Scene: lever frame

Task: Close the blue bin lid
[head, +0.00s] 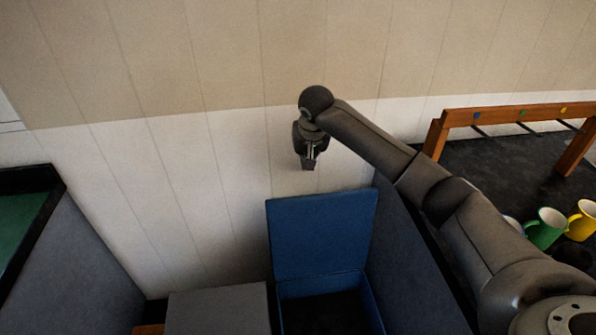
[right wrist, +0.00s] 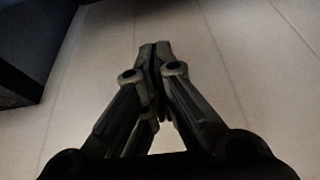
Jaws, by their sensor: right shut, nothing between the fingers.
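The blue bin (head: 325,308) stands low in the middle of the head view, against the side of a dark counter. Its blue lid (head: 322,232) is open and stands upright at the back, so the dark inside shows. My right gripper (head: 309,166) is above the lid's top edge and apart from it, near the wall. In the right wrist view its fingers (right wrist: 155,50) are together with nothing between them. The bin does not show clearly in the right wrist view. My left gripper is not in view.
A grey box (head: 218,310) stands left of the bin. The dark counter (head: 480,165) at right carries a wooden frame (head: 505,116), a green mug (head: 546,228) and a yellow mug (head: 582,220). A grey cabinet (head: 75,265) is at left. The panelled wall closes the back.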

